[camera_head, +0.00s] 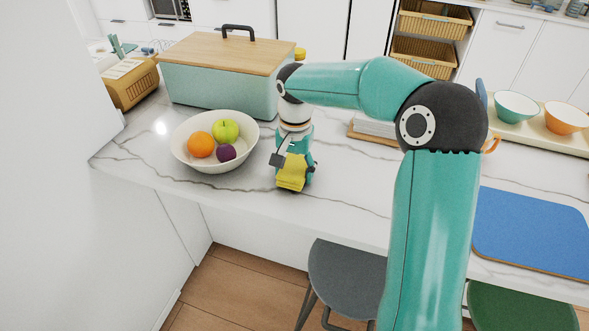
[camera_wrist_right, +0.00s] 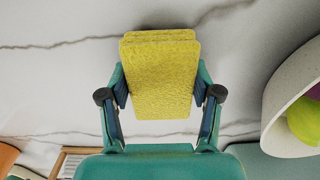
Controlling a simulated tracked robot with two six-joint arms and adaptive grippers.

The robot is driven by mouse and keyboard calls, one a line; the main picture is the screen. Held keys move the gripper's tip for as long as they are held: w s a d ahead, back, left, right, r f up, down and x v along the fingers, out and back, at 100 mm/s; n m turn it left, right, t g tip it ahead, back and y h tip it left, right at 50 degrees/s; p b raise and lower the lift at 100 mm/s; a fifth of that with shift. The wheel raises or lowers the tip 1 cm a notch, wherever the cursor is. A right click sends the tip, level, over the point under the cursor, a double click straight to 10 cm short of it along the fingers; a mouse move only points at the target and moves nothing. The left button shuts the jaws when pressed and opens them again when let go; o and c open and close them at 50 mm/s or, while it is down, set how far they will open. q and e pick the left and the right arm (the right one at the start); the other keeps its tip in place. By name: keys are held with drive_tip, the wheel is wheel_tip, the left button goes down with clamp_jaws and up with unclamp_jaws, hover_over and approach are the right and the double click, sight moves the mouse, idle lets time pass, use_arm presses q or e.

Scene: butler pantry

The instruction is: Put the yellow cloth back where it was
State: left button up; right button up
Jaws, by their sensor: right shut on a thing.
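The yellow cloth (camera_head: 291,174) is a small folded block in the jaws of my right gripper (camera_head: 294,165), just right of the fruit bowl and over the white marble counter. In the right wrist view the yellow cloth (camera_wrist_right: 160,75) sits between the two fingers of my right gripper (camera_wrist_right: 160,92), which close on its sides. I cannot tell whether the cloth touches the counter. My left gripper is not in view.
A cream bowl (camera_head: 181,152) with fruit stands close left. A teal bread bin (camera_head: 215,88) with a wooden lid is behind. A blue mat (camera_head: 535,232) lies right, and a tray with small bowls (camera_head: 514,106) is back right. Counter around the cloth is clear.

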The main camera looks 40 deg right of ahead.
sight(295, 167)
drive_tip(key=shift+f+b, duration=0.45)
drive_tip(key=shift+f, duration=0.15)
drive_tip(key=o, duration=1.5)
drive_tip(key=shift+r, duration=0.1)
drive_tip(key=shift+r+p, duration=0.25)
drive_tip(key=shift+p, duration=0.05)
wheel_tip(295, 167, up, 13)
drive_tip(key=shift+d+f+p, duration=0.1)
drive_tip(key=shift+f+p, duration=0.1)
drive_tip(key=shift+p, duration=0.65)
drive_tip(key=shift+r, duration=0.1)
